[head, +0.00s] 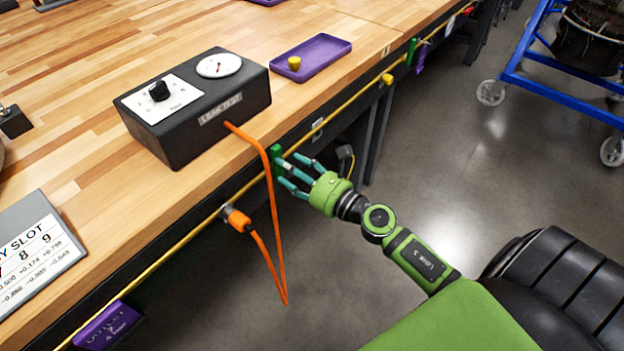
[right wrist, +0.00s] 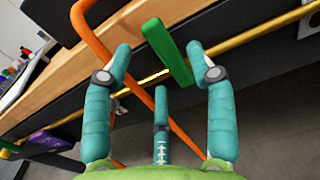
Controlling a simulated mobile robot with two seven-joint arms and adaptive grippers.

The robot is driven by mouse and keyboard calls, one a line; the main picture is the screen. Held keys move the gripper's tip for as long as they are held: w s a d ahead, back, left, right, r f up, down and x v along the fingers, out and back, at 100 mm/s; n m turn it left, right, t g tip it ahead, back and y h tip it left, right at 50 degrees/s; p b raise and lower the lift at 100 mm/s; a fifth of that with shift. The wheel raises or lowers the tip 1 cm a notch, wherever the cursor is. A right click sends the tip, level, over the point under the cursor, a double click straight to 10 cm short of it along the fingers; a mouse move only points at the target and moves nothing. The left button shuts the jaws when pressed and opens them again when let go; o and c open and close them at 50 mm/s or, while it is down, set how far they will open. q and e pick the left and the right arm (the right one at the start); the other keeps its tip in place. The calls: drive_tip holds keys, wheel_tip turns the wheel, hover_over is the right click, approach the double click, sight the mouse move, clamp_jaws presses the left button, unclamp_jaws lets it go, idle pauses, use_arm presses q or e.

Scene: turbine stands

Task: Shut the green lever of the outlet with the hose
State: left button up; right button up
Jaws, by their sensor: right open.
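The green lever (head: 277,160) stands crosswise to the yellow pipe (head: 190,237) under the table's front edge. The orange hose (head: 275,225) runs from the leak test box (head: 190,105), hangs in a loop and ends at the orange outlet fitting (head: 237,218), left of the lever. My right gripper (head: 288,172) is open at the lever. In the right wrist view the lever (right wrist: 166,50) lies between the fingertips of the gripper (right wrist: 160,68), and the hose (right wrist: 140,90) passes behind the fingers. I cannot tell whether any finger touches the lever. My left gripper is not in view.
A purple tray (head: 325,52) with a yellow piece (head: 294,63) lies on the table. Another green lever (head: 411,50) is farther along the pipe. A purple outlet sign (head: 108,325) hangs at lower left. A blue wheeled cart (head: 560,85) stands at right; the floor between is clear.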

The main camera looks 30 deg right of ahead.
drive_tip(key=v, duration=0.7)
drive_tip(key=shift+w+r, duration=0.1)
drive_tip(key=s+d+f+m+g+h, duration=0.1)
drive_tip(key=s+f+m+g+h, duration=0.15)
drive_tip(key=f+m, duration=0.7)
drive_tip(key=s+d+f+m+g+h+p, duration=0.15)
drive_tip(key=s+f+m, duration=0.35)
drive_tip(key=f, duration=0.7)
drive_tip(key=s+f+m+g+h, duration=0.2)
drive_tip(key=f+m+g, duration=0.1)
drive_tip(key=f+m, duration=0.65)
drive_tip(key=s+a+f+m+g, duration=0.2)
drive_tip(key=s+f+m+g, duration=0.2)
drive_tip(key=s, duration=0.9)
drive_tip(key=s+a+f+m+g, duration=0.3)
drive_tip(key=s+f+m+g, duration=0.2)
drive_tip(key=s+f+m, duration=0.4)
drive_tip(key=s+f, duration=0.3)
drive_tip(key=s, duration=0.1)
drive_tip(key=shift+s+m+p, duration=0.25)
drive_tip(key=shift+m+p, duration=0.05)
drive_tip(key=shift+m, duration=0.1)
